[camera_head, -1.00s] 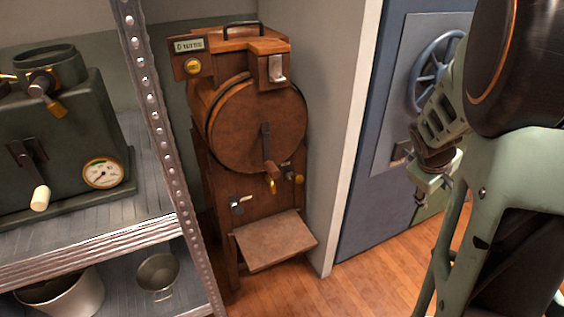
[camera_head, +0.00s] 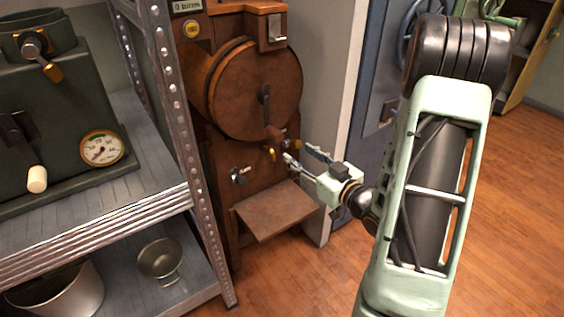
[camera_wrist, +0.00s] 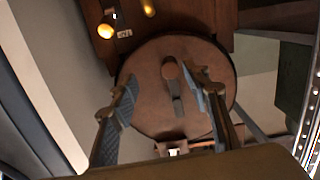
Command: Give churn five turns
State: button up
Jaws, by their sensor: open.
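The churn (camera_head: 240,90) is a wooden machine with a round brown drum standing beyond the shelf. A dark crank (camera_head: 264,94) on the drum face hangs down and ends in a wooden handle (camera_head: 273,132). My gripper (camera_head: 298,154) is just right of and below the handle, fingers apart and empty. In the wrist view, the picture is turned over, and the handle (camera_wrist: 169,69) shows between the two open fingers (camera_wrist: 161,80), with the crank (camera_wrist: 177,103) running down from it. I cannot tell how far the fingertips are from the handle.
A brass tap (camera_head: 271,154) and a small lever (camera_head: 238,176) sit below the drum, above a sloping wooden shelf (camera_head: 275,210). A metal rack (camera_head: 165,100) with a green gauge machine (camera_head: 55,120) stands at left. A blue door (camera_head: 368,90) and open floor are at right.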

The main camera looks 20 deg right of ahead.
aim_at(280, 139)
jog(key=shift+m+t, duration=0.3)
jog(key=shift+t, duration=0.2)
jog(key=shift+s+a+r+x, duration=0.1)
jog(key=shift+a+r+x, duration=0.15)
jog(key=shift+x, duration=1.5)
jog(key=shift+s+a+r+x, duration=0.15)
jog(key=shift+a+x, duration=0.1)
jog(key=shift+x, duration=1.55)
jog(key=shift+w+a+r+x, duration=0.1)
jog(key=shift+a+r+x, duration=0.1)
jog(key=shift+x, duration=1.55)
jog(key=c, duration=0.9)
jog(key=shift+c, duration=0.2)
